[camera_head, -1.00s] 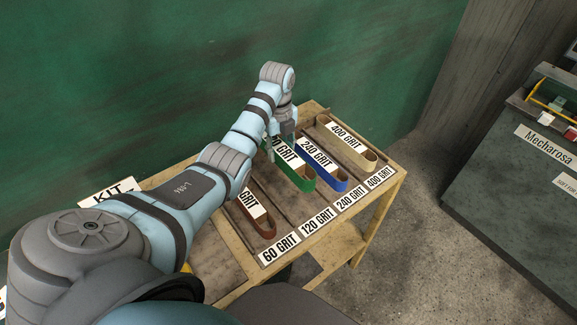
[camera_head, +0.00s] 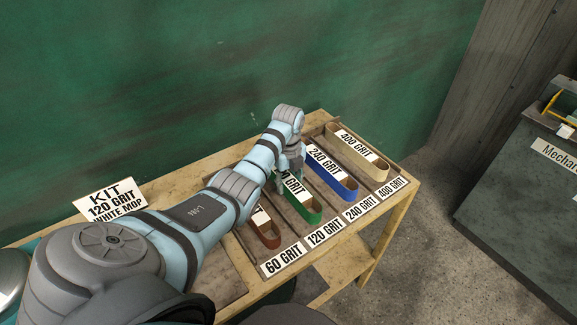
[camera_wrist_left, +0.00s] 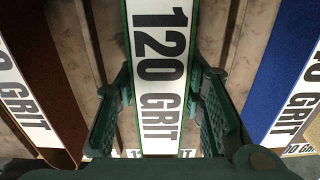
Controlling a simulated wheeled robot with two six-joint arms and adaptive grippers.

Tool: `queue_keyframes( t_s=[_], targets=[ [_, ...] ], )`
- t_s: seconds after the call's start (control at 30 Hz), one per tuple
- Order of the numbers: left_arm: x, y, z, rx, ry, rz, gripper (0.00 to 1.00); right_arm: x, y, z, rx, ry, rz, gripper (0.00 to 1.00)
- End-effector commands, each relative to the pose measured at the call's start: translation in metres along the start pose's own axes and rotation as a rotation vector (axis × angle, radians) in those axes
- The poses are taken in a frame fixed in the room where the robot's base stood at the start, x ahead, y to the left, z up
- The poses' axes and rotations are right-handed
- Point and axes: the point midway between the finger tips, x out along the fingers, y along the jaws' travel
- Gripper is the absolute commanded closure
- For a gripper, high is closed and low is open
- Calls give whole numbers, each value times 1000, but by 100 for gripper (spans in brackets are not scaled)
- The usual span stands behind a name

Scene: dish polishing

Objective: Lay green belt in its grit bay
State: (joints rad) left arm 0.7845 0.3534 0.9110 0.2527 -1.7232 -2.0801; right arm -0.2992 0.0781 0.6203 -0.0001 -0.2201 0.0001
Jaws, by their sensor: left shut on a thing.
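The green belt (camera_head: 314,212) is a long loop with a white 120 GRIT label. It lies lengthwise between the dividers, in line with the bay marked 120 GRIT (camera_head: 324,232). My left gripper (camera_head: 287,180) is over its rear half. In the left wrist view, the two fingers of the gripper (camera_wrist_left: 160,82) stand on either side of the belt (camera_wrist_left: 159,70) and are shut on it. Whether the belt rests fully on the bay floor cannot be told. My right gripper is not in view.
A brown belt (camera_head: 269,237) lies in the 60 grit bay on the left. A blue belt (camera_head: 345,187) and a tan belt (camera_head: 372,166) lie in the bays to the right. A kit sign (camera_head: 110,201) stands at the rack's left, reading 120 GRIT and white mop.

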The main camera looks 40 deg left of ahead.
Motion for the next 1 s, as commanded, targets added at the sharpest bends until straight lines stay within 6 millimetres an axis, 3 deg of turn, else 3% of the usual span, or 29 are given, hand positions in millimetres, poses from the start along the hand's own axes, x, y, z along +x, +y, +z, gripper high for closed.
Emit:
queue_keyframes(
  t_s=[0.1, 0.13, 0.23, 0.63, 1.0],
  targets=[
    [1, 0, 0, 0, -1, -1, 100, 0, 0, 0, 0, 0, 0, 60],
    [1, 0, 0, 0, -1, -1, 61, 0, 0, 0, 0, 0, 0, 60],
    [1, 0, 0, 0, -1, -1, 45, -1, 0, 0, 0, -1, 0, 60],
    [-8, 0, 1, -1, -1, -1, 44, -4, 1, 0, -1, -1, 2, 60],
    [-104, -1, 1, 0, -2, -4, 44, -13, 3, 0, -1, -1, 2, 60]
  ],
)
